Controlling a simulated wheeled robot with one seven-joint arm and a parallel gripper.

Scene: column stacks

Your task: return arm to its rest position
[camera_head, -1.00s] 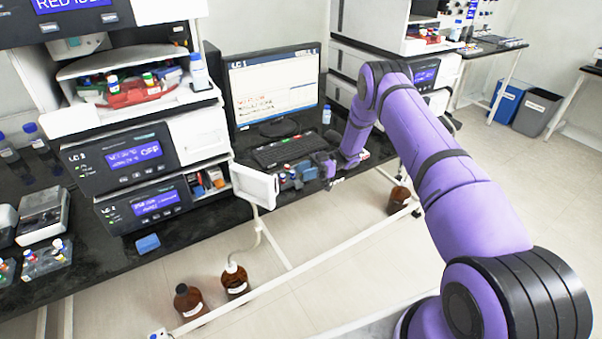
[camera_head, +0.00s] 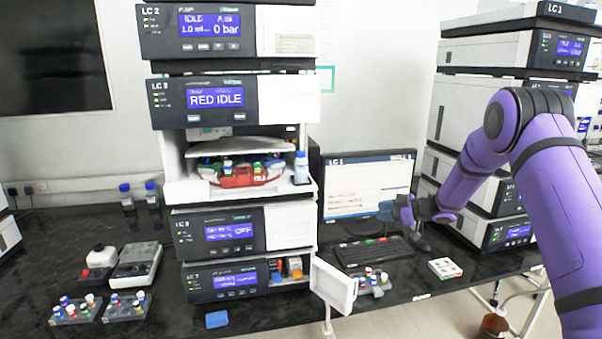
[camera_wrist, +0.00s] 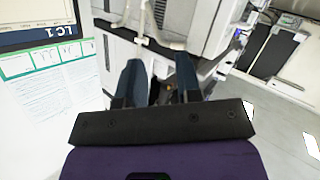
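My purple arm comes in from the right in the head view, bent at the elbow. My gripper (camera_head: 408,222) hangs in front of the monitor (camera_head: 366,186), above the keyboard (camera_head: 373,251). In the wrist view my gripper (camera_wrist: 158,80) shows two dark blue fingers, spread apart with a gap between them. Nothing is held in the gap.
The left instrument stack (camera_head: 222,236) has an open white door (camera_head: 333,287) at its lower front. A vial rack (camera_head: 374,283) and a small white box (camera_head: 445,268) lie on the dark bench. A second stack (camera_head: 474,163) stands behind my arm.

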